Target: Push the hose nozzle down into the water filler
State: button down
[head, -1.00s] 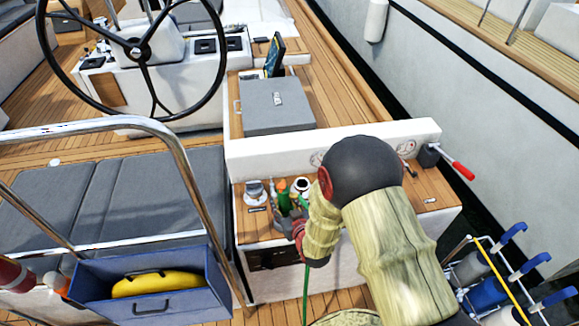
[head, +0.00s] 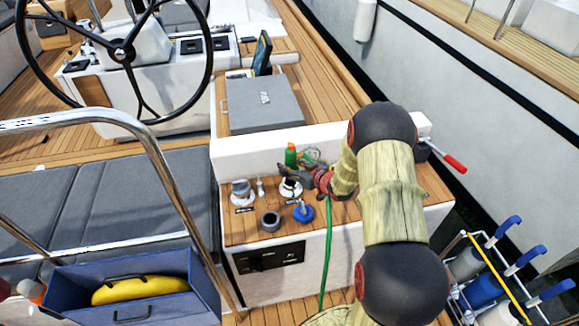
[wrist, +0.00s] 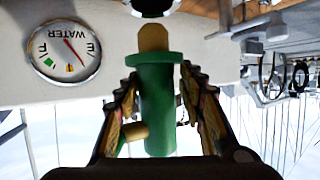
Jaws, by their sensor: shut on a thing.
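The green hose nozzle (head: 291,157) has an orange top in the head view. My gripper (head: 287,170) is shut around it. In the wrist view, which is upside down, the nozzle (wrist: 157,105) sits between both fingers of my gripper (wrist: 160,80). Its tan tip points at a dark ring with a bright rim (wrist: 152,6), cut off by the frame edge. A small gap shows between tip and ring. A white-rimmed filler with a dark opening (head: 290,188), seemingly the water filler, lies below my gripper on the wooden top, partly hidden by the fingers.
A green hose (head: 327,245) hangs over the front edge. A water gauge (wrist: 66,47) is on the white wall. A red-handled lever (head: 455,163) is at right.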

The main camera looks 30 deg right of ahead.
jog(key=shift+f+b, duration=1.6)
jog(key=shift+f, duration=0.75)
jog(key=shift+f, duration=0.5)
jog(key=c, duration=1.4)
grip_release()
jog(key=shift+a, duration=0.1)
jog(key=shift+s+f, duration=0.1)
jog(key=shift+p+v, duration=0.6)
jog(key=shift+v, duration=0.9)
jog(key=p+v, duration=0.3)
jog(key=v, duration=0.5)
jog(key=shift+p, duration=0.4)
